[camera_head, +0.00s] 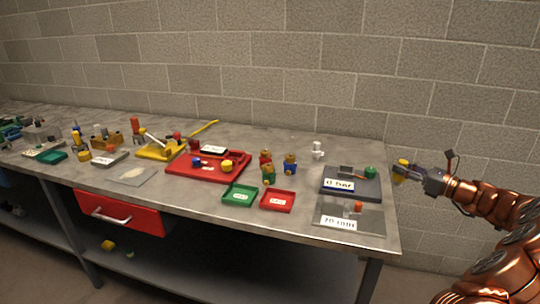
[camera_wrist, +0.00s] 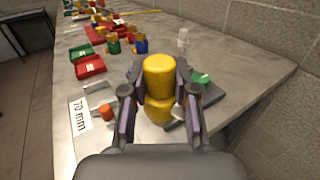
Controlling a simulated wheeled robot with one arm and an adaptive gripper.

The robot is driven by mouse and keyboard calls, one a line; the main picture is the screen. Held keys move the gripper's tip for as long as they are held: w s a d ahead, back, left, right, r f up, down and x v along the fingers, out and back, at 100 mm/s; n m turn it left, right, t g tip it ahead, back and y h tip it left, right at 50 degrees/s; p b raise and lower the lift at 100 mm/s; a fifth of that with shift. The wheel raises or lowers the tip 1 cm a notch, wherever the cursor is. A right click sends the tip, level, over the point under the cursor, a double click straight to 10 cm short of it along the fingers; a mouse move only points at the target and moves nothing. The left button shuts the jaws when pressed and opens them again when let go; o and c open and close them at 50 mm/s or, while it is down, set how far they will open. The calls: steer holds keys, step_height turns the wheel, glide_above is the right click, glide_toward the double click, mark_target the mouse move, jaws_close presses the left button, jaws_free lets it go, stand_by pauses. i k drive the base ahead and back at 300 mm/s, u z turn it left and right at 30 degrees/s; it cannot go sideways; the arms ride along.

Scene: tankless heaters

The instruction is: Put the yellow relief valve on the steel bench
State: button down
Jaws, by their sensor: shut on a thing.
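My gripper (camera_head: 402,171) is shut on the yellow relief valve (camera_head: 401,167), to the right of the steel bench (camera_head: 330,147) in the head view. In the wrist view, the yellow valve (camera_wrist: 159,77) stands between the two fingers of my gripper (camera_wrist: 159,92), and the bench top (camera_wrist: 232,62) spreads out behind and below it. The valve shows a rounded upper part and a second yellow part under it.
Near the right end are the "0 bar" dark block (camera_head: 368,190) with a green knob, and the clear "70 mm" plate (camera_head: 340,222). A white fitting (camera_head: 317,150) stands behind. Red (camera_head: 278,209) and green (camera_head: 231,201) trays sit at the front edge. The back right corner is bare.

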mark_target(357, 164)
steer(key=i, duration=1)
steer(key=u, duration=0.05)
